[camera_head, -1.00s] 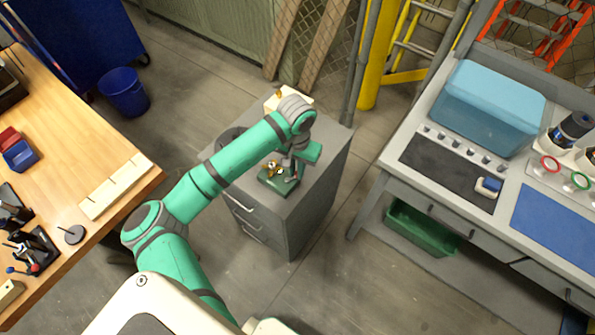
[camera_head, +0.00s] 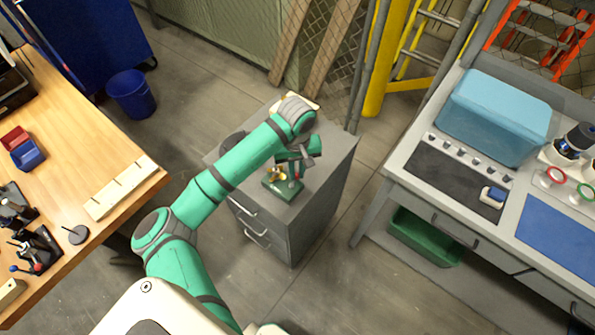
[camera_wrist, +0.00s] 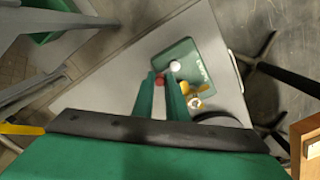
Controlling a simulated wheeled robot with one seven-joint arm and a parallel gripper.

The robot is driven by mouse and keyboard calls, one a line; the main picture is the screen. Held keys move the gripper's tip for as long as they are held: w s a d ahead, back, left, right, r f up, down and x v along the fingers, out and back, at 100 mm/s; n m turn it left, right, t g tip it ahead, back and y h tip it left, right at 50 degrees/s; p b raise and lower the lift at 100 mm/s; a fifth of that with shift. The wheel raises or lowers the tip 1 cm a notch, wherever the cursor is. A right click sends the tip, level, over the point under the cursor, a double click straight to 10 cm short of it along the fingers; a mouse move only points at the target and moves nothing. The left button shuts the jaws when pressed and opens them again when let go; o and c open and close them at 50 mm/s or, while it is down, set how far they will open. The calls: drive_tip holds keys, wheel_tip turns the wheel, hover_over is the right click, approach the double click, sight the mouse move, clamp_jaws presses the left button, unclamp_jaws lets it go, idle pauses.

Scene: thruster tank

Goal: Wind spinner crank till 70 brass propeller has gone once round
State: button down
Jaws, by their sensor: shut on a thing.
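The spinner has a green base (camera_head: 283,188) and stands on top of the grey drawer cabinet. Its brass propeller (camera_head: 276,174) is on the left side of the base; it also shows in the wrist view (camera_wrist: 194,90), partly behind a finger. A red crank knob (camera_wrist: 159,80) sits between my fingertips in the wrist view. My gripper (camera_wrist: 160,82) is shut on this knob, above the base. A round white part (camera_wrist: 176,66) of the spinner is just right of the fingertips. In the head view my gripper (camera_head: 297,168) and wrist partly cover the crank.
The grey cabinet (camera_head: 325,190) has a pale block (camera_head: 305,104) at its back, partly behind my arm. A wooden bench (camera_head: 95,150) is at left, and a grey workbench (camera_head: 400,165) with a blue bin (camera_head: 495,115) at right. Open floor lies between.

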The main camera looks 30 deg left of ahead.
drive_tip(key=shift+s, duration=0.1)
idle(0.3)
drive_tip(key=c, duration=1.8)
unclamp_jaws()
drive_tip(key=shift+o, duration=0.2)
wheel_tip(320, 180, up, 11)
drive_tip(key=shift+f, duration=0.15)
